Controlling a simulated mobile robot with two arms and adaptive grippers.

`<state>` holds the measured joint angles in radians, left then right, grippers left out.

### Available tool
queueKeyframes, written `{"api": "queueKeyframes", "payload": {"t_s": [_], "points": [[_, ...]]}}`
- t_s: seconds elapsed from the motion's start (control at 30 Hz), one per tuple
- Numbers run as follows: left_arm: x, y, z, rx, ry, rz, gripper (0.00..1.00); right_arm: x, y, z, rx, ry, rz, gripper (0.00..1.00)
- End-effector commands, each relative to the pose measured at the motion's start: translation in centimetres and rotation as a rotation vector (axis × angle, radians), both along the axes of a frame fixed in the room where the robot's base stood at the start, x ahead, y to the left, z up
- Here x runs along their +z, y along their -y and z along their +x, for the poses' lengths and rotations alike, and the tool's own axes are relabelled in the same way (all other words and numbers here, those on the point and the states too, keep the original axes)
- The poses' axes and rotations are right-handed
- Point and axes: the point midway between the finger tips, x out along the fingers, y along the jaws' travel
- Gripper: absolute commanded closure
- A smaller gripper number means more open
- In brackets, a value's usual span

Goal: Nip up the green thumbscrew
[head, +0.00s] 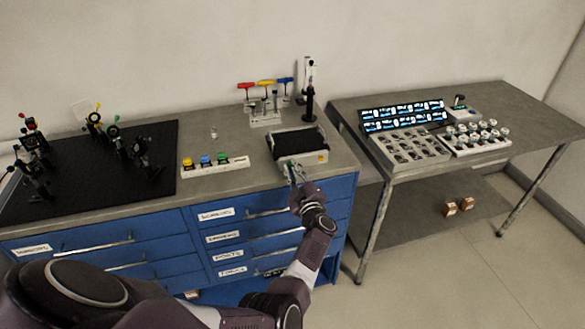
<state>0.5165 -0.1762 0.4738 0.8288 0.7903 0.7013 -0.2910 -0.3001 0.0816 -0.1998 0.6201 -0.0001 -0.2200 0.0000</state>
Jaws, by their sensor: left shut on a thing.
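Green shows on one of the mounts (113,131) on the black breadboard (150,190) at the left; its thumbscrew is too small to make out for sure. A green-topped piece (222,157) also sits at the right end of a white strip, beside a blue and a yellow one. My left gripper (291,168) is at the front edge of the black-lined tray (312,160), far to the right of the breadboard. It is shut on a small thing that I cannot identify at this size. My right gripper is not in view.
T-handle drivers in red, yellow and blue stand in a rack (265,120) at the back. A dark post (310,103) stands behind the tray. Several mounts crowd the breadboard. A side table (490,95) at the right holds trays of parts.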

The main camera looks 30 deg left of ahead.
Motion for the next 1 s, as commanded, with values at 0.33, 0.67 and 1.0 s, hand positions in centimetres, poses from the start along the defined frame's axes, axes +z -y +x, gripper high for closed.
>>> {"api": "queueKeyframes", "payload": {"t_s": [0.33, 0.67, 1.0], "points": [[-0.3, 0.1, -0.1, -0.001, -0.004, -0.004, 1.0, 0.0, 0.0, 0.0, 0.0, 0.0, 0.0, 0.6], [-0.1, 0.0, 0.0, -0.001, -0.001, -0.002, 0.71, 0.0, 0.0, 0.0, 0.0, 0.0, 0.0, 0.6], [-0.2, 1.6, -1.2, -0.002, -0.001, -0.004, 0.71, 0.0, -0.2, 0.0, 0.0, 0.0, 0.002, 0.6]]}}
